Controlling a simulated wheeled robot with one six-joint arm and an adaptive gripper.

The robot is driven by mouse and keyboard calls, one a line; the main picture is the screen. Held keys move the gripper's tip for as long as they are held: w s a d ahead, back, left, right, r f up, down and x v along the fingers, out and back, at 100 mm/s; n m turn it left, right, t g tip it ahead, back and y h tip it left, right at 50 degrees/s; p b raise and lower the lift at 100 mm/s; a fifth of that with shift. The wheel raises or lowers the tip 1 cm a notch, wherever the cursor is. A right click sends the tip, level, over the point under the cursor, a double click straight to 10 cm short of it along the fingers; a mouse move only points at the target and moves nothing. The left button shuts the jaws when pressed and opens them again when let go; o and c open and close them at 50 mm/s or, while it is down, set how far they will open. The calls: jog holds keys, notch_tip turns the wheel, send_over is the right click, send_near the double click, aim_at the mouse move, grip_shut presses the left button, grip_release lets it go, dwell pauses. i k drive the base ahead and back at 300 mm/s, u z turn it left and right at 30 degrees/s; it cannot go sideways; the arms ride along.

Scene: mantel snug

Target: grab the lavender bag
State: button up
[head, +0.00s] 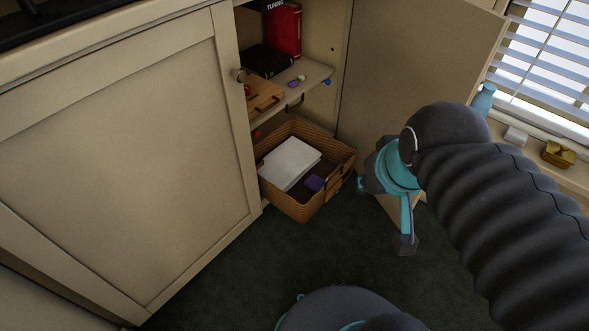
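A small purple block-like thing (315,183), which may be the lavender bag, lies in the front right part of a wicker basket (305,212), beside white folded cloth or paper (290,162). A small pale lavender item (294,83) lies on the shelf above; I cannot tell what it is. My gripper (404,242) points down to the right of the basket, in front of the open cabinet door, apart from the purple thing. One grey and teal finger shows clearly. The other is not clear, so its opening cannot be told. I see nothing held.
The basket stands low at the open cabinet, under a shelf (312,76) with a red binder (285,31), a black box (266,61) and a wooden board (264,96). The open door (400,60) stands to the right. The dark carpet (240,265) in front is clear.

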aim_at(314, 183)
jog(key=k, duration=0.65)
jog(key=u, duration=0.45)
jog(key=i, duration=1.3)
jog(key=z, duration=0.75)
